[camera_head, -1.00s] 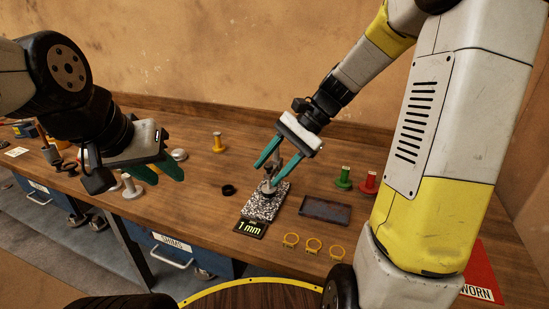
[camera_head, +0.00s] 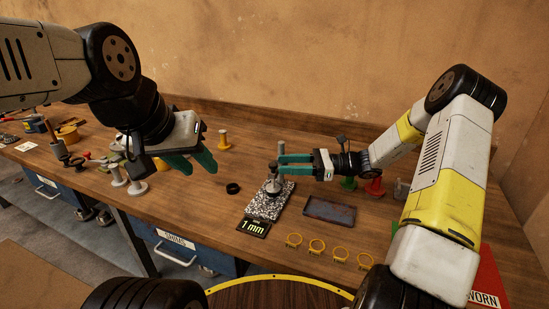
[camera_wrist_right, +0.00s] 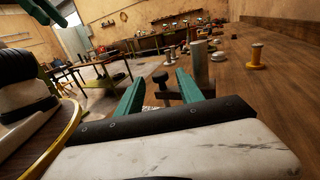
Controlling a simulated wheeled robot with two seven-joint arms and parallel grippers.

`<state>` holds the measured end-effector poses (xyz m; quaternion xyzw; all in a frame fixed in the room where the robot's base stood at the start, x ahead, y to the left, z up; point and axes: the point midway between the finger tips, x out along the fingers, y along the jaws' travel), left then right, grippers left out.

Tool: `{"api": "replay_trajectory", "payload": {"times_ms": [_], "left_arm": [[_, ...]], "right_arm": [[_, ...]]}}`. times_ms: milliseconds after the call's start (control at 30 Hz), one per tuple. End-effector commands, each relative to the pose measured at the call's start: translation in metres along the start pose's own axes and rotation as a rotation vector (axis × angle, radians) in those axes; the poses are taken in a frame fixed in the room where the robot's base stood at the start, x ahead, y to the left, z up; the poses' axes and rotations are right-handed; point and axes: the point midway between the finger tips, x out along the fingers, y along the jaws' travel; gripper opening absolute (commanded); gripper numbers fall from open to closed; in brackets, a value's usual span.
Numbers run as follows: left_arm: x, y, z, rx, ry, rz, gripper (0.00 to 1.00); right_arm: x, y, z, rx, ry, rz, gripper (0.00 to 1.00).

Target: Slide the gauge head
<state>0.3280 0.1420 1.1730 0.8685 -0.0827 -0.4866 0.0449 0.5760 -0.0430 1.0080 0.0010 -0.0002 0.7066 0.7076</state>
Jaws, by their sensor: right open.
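A display (camera_head: 254,227) in front reads 1 mm. My right gripper (camera_head: 281,165) is open and level, its green fingers pointing left at the post. In the right wrist view, a dark knob (camera_wrist_right: 160,77) shows between the fingertips, and a grey cylinder (camera_wrist_right: 199,63) stands beyond the right-hand finger. Contact cannot be told. My left gripper (camera_head: 197,165) hangs apart over the table's left part, fingers spread and empty.
A black ring (camera_head: 233,188) lies left of the base. A dark tray (camera_head: 328,212) and several yellow rings (camera_head: 317,246) lie to the right and front. A yellow spool (camera_head: 224,140) stands at the back.

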Motion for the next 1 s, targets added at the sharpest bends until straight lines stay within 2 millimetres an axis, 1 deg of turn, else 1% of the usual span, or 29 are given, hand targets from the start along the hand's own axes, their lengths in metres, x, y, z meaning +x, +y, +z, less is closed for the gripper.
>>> {"api": "replay_trajectory", "payload": {"times_ms": [33,100,200,300,400,633,767,800,867,1000], "left_arm": [[0.000,0.000,0.000,0.000,0.000,0.000,0.36],[0.000,0.000,0.000,0.000,0.000,0.000,0.36],[0.000,0.000,0.000,0.000,0.000,0.000,0.36],[0.000,0.000,0.000,0.000,0.000,0.000,0.36],[0.000,0.000,0.000,0.000,0.000,0.000,0.36],[0.000,0.000,0.000,0.000,0.000,0.000,0.36],[0.000,0.000,0.000,0.000,0.000,0.000,0.36],[0.000,0.000,0.000,0.000,0.000,0.000,0.36],[0.000,0.000,0.000,0.000,0.000,0.000,0.36],[0.000,0.000,0.000,0.000,0.000,0.000,0.36]], "right_arm": [[0.009,0.001,0.000,0.001,-0.001,0.003,0.44],[0.021,0.001,0.000,0.000,0.000,0.004,0.44],[0.033,0.001,0.000,-0.001,0.000,0.002,0.44],[0.041,0.001,0.000,0.000,0.001,0.002,0.44],[0.045,0.001,0.000,0.000,0.001,0.001,0.44],[0.045,0.001,0.000,-0.001,0.001,0.001,0.44],[0.045,0.001,0.000,-0.001,0.001,0.001,0.19],[0.045,0.001,0.000,-0.001,0.002,0.001,0.11],[0.045,0.001,0.000,-0.001,0.002,0.001,0.00],[0.045,0.000,0.000,-0.002,0.002,0.001,0.00]]}}
